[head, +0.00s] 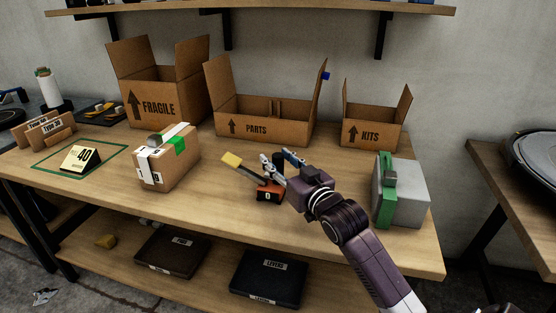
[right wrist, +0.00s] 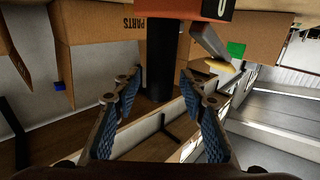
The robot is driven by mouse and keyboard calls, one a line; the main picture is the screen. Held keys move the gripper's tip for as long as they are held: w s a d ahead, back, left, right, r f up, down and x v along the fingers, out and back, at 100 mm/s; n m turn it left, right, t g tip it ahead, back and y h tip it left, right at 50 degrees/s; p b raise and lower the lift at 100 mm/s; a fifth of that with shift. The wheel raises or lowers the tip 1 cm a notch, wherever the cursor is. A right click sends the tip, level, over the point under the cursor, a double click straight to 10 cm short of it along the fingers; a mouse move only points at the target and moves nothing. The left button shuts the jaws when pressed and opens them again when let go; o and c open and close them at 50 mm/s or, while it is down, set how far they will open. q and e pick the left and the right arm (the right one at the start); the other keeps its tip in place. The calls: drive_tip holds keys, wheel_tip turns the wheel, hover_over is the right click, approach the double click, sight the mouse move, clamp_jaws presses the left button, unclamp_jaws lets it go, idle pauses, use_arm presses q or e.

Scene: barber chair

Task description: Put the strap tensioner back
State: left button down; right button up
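The strap tensioner (head: 268,196) stands on the workbench in the head view. It has an orange base with a "0" label, a long lever with a yellow tip slanting up to the left, and an upright black grip. In the right wrist view its orange base (right wrist: 190,8) is at the top edge and the black grip (right wrist: 162,60) hangs down from it, as the picture is upside down. My right gripper (head: 283,160) is open, with its fingertips (right wrist: 160,78) on either side of the black grip; I see no contact. My left gripper is not in view.
A taped parcel (head: 165,165) stands left of the tensioner, and a grey case with a green strap (head: 408,190) stands to the right. Open cartons FRAGILE (head: 160,100), PARTS (head: 265,126) and KITS (head: 375,132) line the back. A green outline with a "40" sign (head: 80,158) lies at left.

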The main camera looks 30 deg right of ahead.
drive_tip(key=shift+r, duration=0.1)
